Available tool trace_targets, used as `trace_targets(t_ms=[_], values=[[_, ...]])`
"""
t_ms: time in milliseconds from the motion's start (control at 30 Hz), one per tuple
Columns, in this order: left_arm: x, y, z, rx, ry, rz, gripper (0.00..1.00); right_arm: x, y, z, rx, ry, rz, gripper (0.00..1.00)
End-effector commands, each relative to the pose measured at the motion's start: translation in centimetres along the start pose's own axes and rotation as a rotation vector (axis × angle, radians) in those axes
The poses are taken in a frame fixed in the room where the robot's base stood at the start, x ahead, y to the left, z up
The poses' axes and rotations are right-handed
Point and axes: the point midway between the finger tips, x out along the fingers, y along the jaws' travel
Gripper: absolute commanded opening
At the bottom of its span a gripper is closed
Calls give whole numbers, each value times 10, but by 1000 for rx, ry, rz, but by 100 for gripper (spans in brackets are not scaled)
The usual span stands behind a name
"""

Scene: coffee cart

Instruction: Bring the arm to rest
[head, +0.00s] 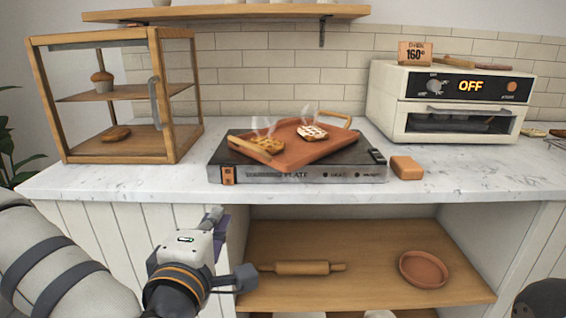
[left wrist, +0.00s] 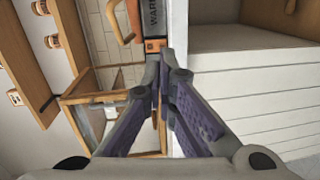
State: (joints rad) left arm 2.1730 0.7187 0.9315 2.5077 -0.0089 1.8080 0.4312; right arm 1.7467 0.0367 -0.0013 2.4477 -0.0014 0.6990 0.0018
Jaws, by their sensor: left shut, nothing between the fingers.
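My left arm comes in from the lower left in the head view. Its gripper (head: 214,222) is in front of the counter's front face, below the worktop edge and left of the open shelf. In the left wrist view the two purple-padded fingers of the left gripper (left wrist: 160,65) are closed together with nothing between them. The gripper touches nothing that I can see. A small dark rounded part of my own body shows at the lower right corner of the head view; my right gripper does not show.
A warming plate (head: 300,176) carries a terracotta tray (head: 283,153) with steaming food. A glass-sided wooden cabinet (head: 160,100) stands left, an oven (head: 450,122) reading OFF right. The marble counter (head: 95,178) overhangs a shelf with a rolling pin (head: 302,268) and a round dish (head: 423,268).

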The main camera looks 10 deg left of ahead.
Motion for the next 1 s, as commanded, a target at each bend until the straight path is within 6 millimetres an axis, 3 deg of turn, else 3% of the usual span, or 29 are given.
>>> trace_targets(t_ms=[67, 133, 267, 300, 400, 500, 600, 700, 1000], values=[[-11, -43, 27, 123, -117, -106, 0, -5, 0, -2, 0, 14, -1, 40], [-34, -101, 52, 275, -266, -242, 0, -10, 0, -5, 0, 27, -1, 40], [-104, -209, 70, 558, -563, -502, 0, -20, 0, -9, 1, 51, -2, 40], [-131, -238, 68, 640, -655, -581, 0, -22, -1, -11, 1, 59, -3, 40], [-204, -301, 44, 837, -886, -782, 0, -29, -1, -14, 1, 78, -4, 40], [-270, -339, 3, 1002, -1091, -963, 0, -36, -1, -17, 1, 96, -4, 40], [-317, -355, -37, 1115, -1243, -1105, 0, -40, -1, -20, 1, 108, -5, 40], [-342, -359, -63, 1174, -1329, -1191, 0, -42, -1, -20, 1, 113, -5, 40], [-350, -360, -72, 1190, -1358, -1221, 0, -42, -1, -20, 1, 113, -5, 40]])
